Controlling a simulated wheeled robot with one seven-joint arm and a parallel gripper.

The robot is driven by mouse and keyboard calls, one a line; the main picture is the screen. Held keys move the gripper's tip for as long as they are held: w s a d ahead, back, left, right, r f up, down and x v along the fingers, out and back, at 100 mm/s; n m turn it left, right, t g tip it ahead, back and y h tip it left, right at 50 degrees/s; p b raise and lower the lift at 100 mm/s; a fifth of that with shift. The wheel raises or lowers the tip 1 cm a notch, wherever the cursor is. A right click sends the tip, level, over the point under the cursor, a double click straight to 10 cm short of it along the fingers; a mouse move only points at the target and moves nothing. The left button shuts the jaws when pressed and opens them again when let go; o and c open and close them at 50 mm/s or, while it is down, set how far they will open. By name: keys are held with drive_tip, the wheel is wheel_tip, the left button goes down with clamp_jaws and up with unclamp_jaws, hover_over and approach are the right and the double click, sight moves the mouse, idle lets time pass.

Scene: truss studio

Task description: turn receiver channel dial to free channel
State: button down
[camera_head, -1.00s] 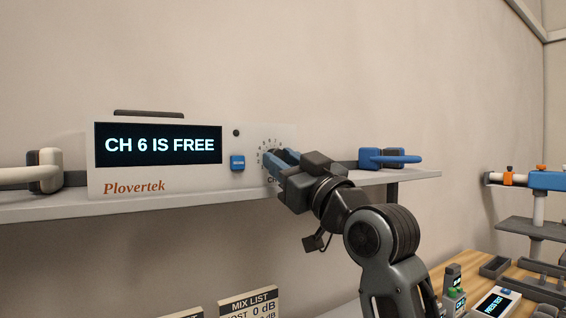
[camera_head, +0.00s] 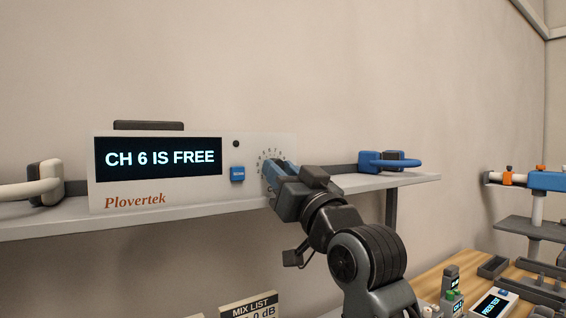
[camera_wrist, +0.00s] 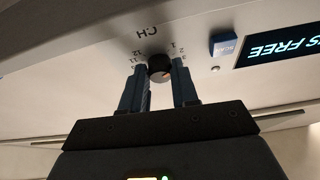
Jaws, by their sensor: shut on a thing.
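The receiver (camera_head: 200,191) is a white box with a lit display (camera_head: 158,157) reading "CH 6 IS FREE" and a Plovertek label. Its channel dial (camera_wrist: 160,68) is a dark round knob with a small light mark, ringed by numbers, with "CH" beside it. My gripper (camera_wrist: 159,82) is shut on the dial, with one blue finger on each side of it. In the head view my gripper (camera_head: 276,172) covers the dial and part of its number ring (camera_head: 271,153). The number the mark points to cannot be read.
A blue button (camera_head: 237,174) sits between display and dial. The receiver stands on a wall shelf (camera_head: 150,220). A blue clamp (camera_head: 390,161) and a pale-handled one (camera_head: 45,183) flank it. A wooden table (camera_head: 445,272) with small devices lies lower right.

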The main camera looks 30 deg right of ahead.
drive_tip(key=m+g+h, duration=0.1)
drive_tip(key=m+g, duration=0.1)
drive_tip(key=m, duration=0.6)
drive_tip(key=m+g+h+b, duration=0.1)
drive_tip(key=m+g+h, duration=0.1)
drive_tip(key=m, duration=0.6)
drive_tip(key=r+m+g+h+b, duration=0.1)
drive_tip(key=m+g+h, duration=0.1)
drive_tip(key=m, duration=0.6)
drive_tip(key=shift+a+r+m+g, duration=0.1)
drive_tip(key=shift+a+m+g, duration=0.3)
drive_tip(key=shift+g, duration=0.1)
drive_tip(key=c, duration=0.8)
unclamp_jaws()
drive_tip(key=shift+c, duration=0.2)
drive_tip(key=b+v, duration=0.1)
drive_tip(key=v, duration=0.6)
drive_tip(key=shift+s+r, duration=0.2)
drive_tip(key=shift+s, duration=0.15)
